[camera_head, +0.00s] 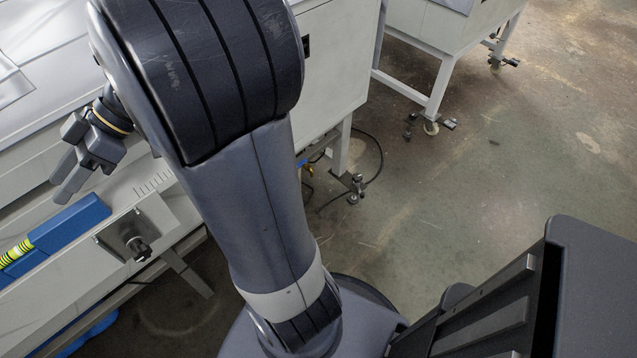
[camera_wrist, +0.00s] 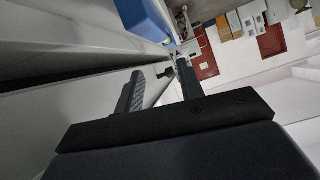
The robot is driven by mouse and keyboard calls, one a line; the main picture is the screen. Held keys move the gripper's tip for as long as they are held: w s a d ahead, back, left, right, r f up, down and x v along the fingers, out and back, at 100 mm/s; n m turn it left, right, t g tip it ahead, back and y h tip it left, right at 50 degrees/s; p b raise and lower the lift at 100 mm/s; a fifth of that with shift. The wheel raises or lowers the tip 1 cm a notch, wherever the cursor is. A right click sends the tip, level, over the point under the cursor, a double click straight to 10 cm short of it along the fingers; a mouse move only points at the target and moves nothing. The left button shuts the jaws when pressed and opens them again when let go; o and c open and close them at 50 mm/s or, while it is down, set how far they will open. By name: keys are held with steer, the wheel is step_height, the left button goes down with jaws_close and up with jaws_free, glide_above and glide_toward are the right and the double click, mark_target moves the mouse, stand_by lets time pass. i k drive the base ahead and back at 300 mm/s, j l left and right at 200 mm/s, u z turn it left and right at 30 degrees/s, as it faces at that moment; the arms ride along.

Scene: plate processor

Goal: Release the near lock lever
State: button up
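What looks like the near lock lever is a dark knob (camera_head: 137,246) on a metal plate, on the front ledge of the machine at the lower left of the head view. A small dark piece (camera_wrist: 166,72), perhaps the same lever, shows beyond and between my fingertips in the wrist view. My gripper (camera_head: 66,178) hangs above the ledge, up and left of the knob and apart from it. In the wrist view my gripper (camera_wrist: 160,85) has its two fingers spread with nothing held between them.
A blue block (camera_head: 70,222) with a yellow striped band lies along the ledge beside the knob; blue also shows in the wrist view (camera_wrist: 148,22). The white machine body (camera_head: 335,75) stands behind my arm. Another white stand (camera_head: 437,90) is farther back. Floor at right is open.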

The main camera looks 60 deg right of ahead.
mark_target(359, 188)
steer(key=z, duration=2.5)
